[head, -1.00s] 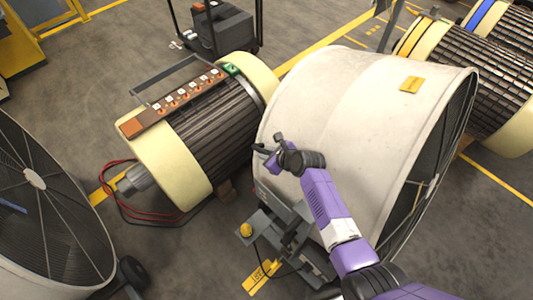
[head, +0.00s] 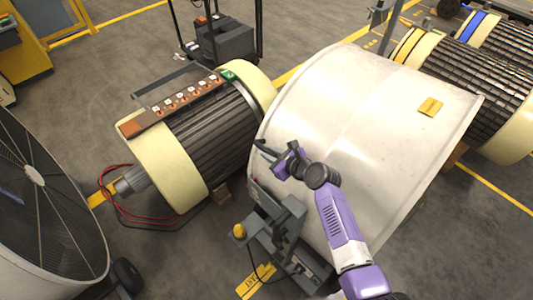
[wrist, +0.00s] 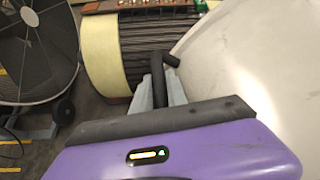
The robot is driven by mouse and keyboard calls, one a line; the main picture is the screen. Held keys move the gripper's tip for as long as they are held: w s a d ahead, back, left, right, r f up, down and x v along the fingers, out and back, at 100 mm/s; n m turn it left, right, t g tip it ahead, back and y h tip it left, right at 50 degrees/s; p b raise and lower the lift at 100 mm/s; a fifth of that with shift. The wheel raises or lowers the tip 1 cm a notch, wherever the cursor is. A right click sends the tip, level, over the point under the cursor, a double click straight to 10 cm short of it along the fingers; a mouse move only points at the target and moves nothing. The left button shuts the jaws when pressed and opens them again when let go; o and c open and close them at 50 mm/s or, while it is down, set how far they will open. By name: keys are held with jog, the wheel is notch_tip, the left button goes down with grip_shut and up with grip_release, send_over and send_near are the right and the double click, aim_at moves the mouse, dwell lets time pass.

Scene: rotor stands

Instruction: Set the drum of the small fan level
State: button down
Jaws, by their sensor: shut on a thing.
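The white fan drum (head: 350,130) fills the middle of the head view, on a grey stand (head: 280,225). Its axis slopes in the picture, and its open right face is turned out of sight. A dark bar handle (head: 263,145) sticks out at the drum's left side. My gripper (head: 272,157) is shut on this handle. In the wrist view the grey fingers (wrist: 158,92) close around the handle (wrist: 162,66), with the drum wall (wrist: 250,60) close on the right. Whether the drum is exactly level cannot be told.
A rotor with cream end rings (head: 190,135) lies close left of the drum. Another fan (head: 40,190) stands at far left. Red cables (head: 125,205) lie on the floor. More rotors (head: 480,90) are behind right. A black cart (head: 222,40) stands at the back.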

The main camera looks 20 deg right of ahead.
aim_at(274, 155)
jog(key=shift+s+d+r+t, duration=0.3)
jog(key=shift+s+r, duration=0.15)
jog(key=shift+s, duration=0.3)
jog(key=shift+s+d+r+t, duration=0.3)
jog(key=shift+s+r, duration=0.1)
jog(key=shift+s, duration=0.3)
jog(key=c, duration=1.3)
grip_release()
jog(key=shift+r, duration=0.1)
jog(key=shift+s, duration=0.1)
jog(key=v, duration=0.8)
jog(key=shift+d, duration=0.1)
